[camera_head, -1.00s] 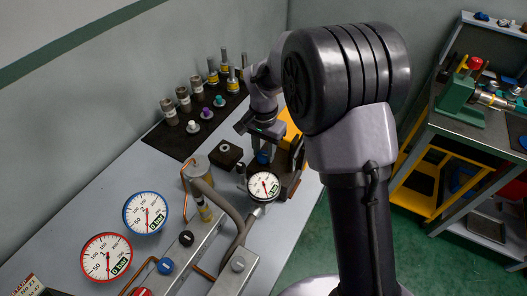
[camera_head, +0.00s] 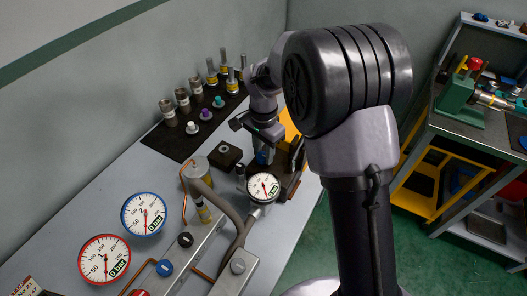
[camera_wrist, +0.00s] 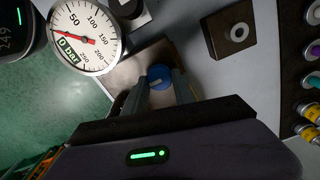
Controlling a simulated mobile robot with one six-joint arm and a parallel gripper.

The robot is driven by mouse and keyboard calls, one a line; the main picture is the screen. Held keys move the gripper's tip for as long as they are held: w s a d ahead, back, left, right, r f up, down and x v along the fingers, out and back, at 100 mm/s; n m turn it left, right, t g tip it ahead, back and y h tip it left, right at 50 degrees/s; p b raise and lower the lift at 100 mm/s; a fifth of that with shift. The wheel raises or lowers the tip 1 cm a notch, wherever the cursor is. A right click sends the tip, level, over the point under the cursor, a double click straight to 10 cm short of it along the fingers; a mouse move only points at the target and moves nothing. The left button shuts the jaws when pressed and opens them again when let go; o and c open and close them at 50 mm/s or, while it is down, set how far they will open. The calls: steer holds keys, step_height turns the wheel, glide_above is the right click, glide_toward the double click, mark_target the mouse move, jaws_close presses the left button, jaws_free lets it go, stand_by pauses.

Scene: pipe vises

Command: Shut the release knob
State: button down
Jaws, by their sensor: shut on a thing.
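A round blue knob with a pale mark (camera_wrist: 159,77) sits between the two fingers of my gripper (camera_wrist: 160,92) in the wrist view. My gripper is shut on this knob, with a finger on each side. In the head view the blue knob (camera_head: 262,158) shows below my gripper (camera_head: 263,150), behind the small black-rimmed gauge (camera_head: 263,187). The gripper points down at it. The knob sits over a pale metal block (camera_wrist: 128,72), largely hidden by the fingers. No picture label names this knob as the release knob.
A gauge (camera_wrist: 87,38) stands close left of the fingers in the wrist view. A dark square block with a hole (camera_wrist: 231,33) lies to the right. In the head view, blue-rimmed (camera_head: 144,214) and red-rimmed gauges (camera_head: 104,259) and another blue knob (camera_head: 164,267) stand nearer.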

mark_target(263, 155)
steer(key=c, duration=1)
jaws_free()
step_height(263, 155, up, 18)
steer(key=p, duration=0.5)
steer(key=shift+f+p, duration=0.25)
steer(key=shift+p, duration=0.1)
steer(key=s+d+r+n+t+y+b, duration=0.1)
steer(key=s+d+r+n+t+b, duration=0.2)
steer(key=s, duration=0.5)
steer(key=s+d+f+t+b, duration=0.1)
steer(key=s+b, duration=0.1)
steer(key=s, duration=0.3)
steer(key=s+d+f+n+t+b, duration=0.1)
steer(key=s+f+b, duration=0.1)
steer(key=s, duration=0.4)
steer(key=s+d+f+n+y+b, duration=0.1)
steer(key=s+f, duration=0.1)
steer(key=s, duration=0.4)
steer(key=shift+s+t+b, duration=0.2)
steer(key=shift+t+b, duration=0.2)
